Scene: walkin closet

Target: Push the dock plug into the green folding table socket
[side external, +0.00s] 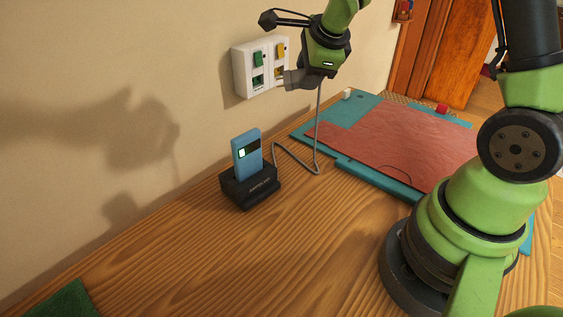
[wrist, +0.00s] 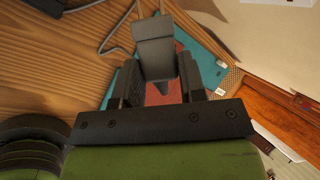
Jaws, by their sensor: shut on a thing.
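A white socket panel (side external: 239,76) is on the wall with two sockets side by side. The green socket (side external: 258,59) is on the left and the yellow socket (side external: 280,48) on the right. My gripper (side external: 299,79) is shut on the grey dock plug (side external: 291,81), in front of the panel's right side by the yellow half. I cannot tell whether the plug touches the panel. In the wrist view the dark grey plug (wrist: 153,48) stands between my gripper's fingers (wrist: 160,90); the sockets are not visible there. A grey cable (side external: 318,120) hangs from the plug.
A black dock (side external: 250,190) holding a blue device (side external: 246,151) stands on the wooden table (side external: 220,260), and the cable runs to it. A teal board with a reddish sheet (side external: 415,140) lies at right. Open table lies in front of the dock.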

